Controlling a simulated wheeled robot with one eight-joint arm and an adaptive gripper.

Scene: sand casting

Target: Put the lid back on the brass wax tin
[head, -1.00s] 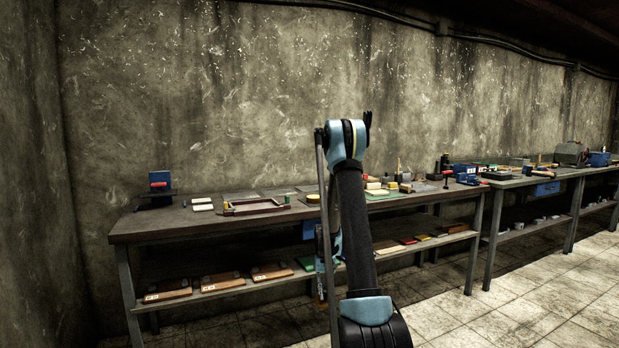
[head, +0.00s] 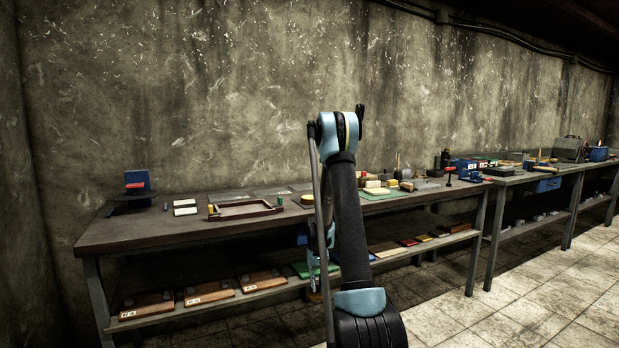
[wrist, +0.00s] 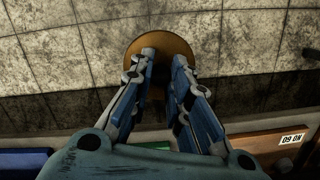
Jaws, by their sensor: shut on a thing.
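In the wrist view my gripper (wrist: 164,57) is shut on a round, brass-coloured disc (wrist: 160,37), which looks like the lid. The fingers cover part of the disc, and it is held over the tiled floor.
The long bench (head: 130,231) stands against the wall. Its lower shelf holds several brown boards (head: 209,291); a board's label (wrist: 291,138) shows in the wrist view. On top are a wooden frame (head: 243,211), white blocks (head: 185,208) and a green mat (head: 381,194). Tiled floor is clear at right.

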